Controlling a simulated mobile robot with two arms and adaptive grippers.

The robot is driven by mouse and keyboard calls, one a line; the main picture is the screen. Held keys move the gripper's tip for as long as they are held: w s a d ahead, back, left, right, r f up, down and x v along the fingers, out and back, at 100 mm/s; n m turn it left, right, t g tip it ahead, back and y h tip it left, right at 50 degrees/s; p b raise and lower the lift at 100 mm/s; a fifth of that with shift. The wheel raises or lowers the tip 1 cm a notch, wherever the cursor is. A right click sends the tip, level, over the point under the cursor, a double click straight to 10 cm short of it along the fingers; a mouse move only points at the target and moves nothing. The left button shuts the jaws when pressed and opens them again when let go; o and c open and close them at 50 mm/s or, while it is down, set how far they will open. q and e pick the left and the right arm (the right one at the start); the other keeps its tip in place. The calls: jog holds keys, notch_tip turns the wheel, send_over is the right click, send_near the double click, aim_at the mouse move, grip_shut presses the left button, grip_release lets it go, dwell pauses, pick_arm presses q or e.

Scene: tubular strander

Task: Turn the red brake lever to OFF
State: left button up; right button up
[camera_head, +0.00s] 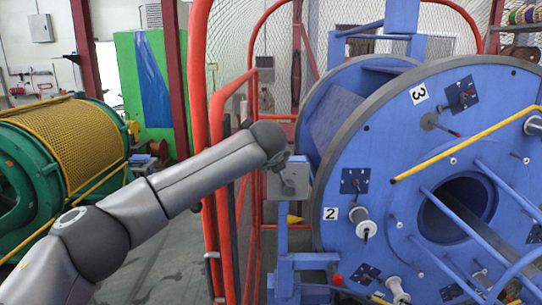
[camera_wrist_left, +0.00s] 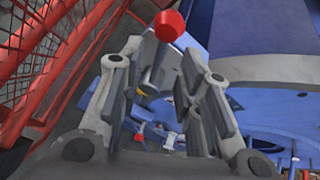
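A red ball knob on a short grey shaft, which looks like the brake lever (camera_wrist_left: 169,26), shows at the top of the left wrist view. My left gripper (camera_wrist_left: 160,72) is open, its fingers on either side of the shaft just below the knob. I cannot tell whether a finger touches it. In the head view my left arm reaches in from the left and ends in front of a grey box (camera_head: 274,187). The lever is not clearly seen there, and any OFF marking is unreadable. My right gripper is not in view.
The large blue strander disc (camera_head: 400,150) with bobbins stands close on the right. A red fence frame (camera_head: 222,200) stands beside my forearm. Another red knob (camera_head: 337,280) sits low by the disc. A green machine with yellow mesh (camera_head: 80,135) stands on the left.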

pick_arm(q)
jog(key=shift+v, duration=2.25)
jog(key=shift+f, duration=0.1)
